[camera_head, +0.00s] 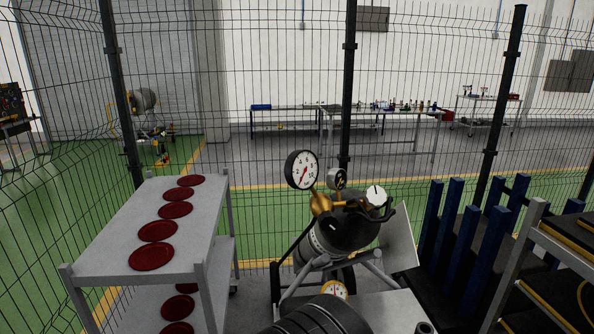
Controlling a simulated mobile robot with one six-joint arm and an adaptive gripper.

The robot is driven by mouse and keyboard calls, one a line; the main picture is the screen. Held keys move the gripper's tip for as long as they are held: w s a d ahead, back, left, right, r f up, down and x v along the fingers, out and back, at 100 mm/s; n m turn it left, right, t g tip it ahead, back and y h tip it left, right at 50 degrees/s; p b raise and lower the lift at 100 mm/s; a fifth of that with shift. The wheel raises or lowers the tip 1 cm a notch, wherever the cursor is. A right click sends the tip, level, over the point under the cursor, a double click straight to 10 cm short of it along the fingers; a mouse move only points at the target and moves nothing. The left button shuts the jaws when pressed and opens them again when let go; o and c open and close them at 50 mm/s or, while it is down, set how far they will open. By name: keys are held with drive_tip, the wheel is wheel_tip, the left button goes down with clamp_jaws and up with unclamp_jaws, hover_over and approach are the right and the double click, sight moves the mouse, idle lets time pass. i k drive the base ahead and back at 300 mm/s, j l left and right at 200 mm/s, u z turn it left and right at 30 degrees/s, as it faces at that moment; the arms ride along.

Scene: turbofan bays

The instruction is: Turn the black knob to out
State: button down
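I cannot make out a black knob for certain. A dark gas cylinder (345,232) leans on a grey wheeled cart (372,268) in the middle of the view. Brass fittings (320,203) at its top carry a large white-faced gauge (301,170) with a red needle and a smaller gauge (337,179). To their right is a round white knob or cap (376,196) with a short dark mark on it. A yellow-rimmed dial (334,289) sits lower down, partly hidden by a black ribbed shape at the bottom edge. My gripper does not show.
A grey shelf cart (100,262) with several red discs (158,231) stands at left. Blue-posted racks (465,245) and dark yellow-edged cases (568,238) crowd the right. A wire fence (240,110) closes off the back; workbenches (380,113) stand beyond it.

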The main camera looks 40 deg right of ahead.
sight(328, 222)
drive_tip(key=l+z, duration=0.1)
drive_tip(key=z, duration=0.25)
drive_tip(key=l+z, duration=0.1)
drive_tip(key=z, duration=0.25)
drive_tip(key=i+z, duration=0.1)
drive_tip(key=z, duration=0.25)
drive_tip(key=l+u, duration=0.2)
drive_tip(key=k+l+u, duration=0.2)
drive_tip(key=l, duration=0.2)
drive_tip(key=k+l+u, duration=0.2)
drive_tip(key=i+l, duration=0.1)
drive_tip(key=l, duration=0.05)
